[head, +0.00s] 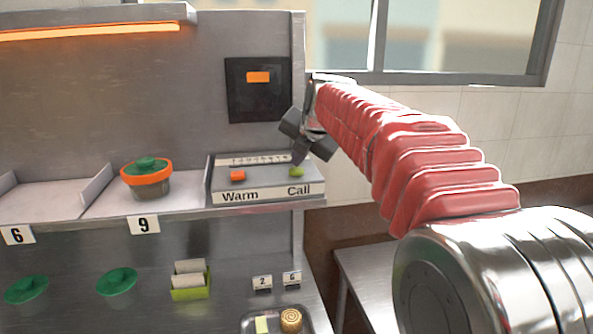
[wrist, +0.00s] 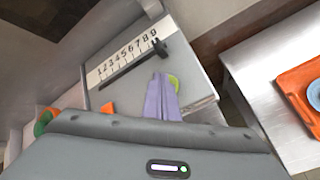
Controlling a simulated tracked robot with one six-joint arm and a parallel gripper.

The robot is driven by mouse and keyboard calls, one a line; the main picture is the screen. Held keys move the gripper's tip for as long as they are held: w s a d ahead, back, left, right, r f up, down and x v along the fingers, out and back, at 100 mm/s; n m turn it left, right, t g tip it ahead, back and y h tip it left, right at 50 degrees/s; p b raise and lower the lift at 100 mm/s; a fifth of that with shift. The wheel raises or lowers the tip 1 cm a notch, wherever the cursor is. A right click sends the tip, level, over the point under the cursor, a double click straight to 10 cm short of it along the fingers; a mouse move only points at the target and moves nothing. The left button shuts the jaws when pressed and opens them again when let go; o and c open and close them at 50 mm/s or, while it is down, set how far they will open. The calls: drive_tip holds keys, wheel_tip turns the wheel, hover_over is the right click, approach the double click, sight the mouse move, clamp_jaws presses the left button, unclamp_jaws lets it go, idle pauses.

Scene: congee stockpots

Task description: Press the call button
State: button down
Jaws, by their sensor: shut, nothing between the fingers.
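The green call button (head: 296,172) is on the right of a grey control box (head: 262,178), above the label "Call". In the wrist view the call button (wrist: 174,82) is partly hidden behind my fingers. My gripper (head: 299,158) is shut and empty, with its fingertips pointing down just above and behind the button in the head view. In the wrist view my closed fingers (wrist: 161,78) overlap the button's left side. I cannot tell whether they touch it.
An orange button (head: 237,175) above "Warm" is left of the call button. A numbered slider strip (wrist: 125,48) runs along the box's back, its dark knob (wrist: 158,46) near 9. A green-lidded orange pot (head: 147,178) stands left of the box. A dark panel (head: 258,90) hangs behind.

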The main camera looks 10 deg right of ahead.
sight(298, 172)
drive_tip(key=shift+f, duration=0.15)
drive_tip(key=shift+f, duration=0.25)
drive_tip(key=shift+r, duration=0.4)
idle(0.4)
drive_tip(key=shift+r, duration=3.05)
drive_tip(key=shift+s, duration=0.1)
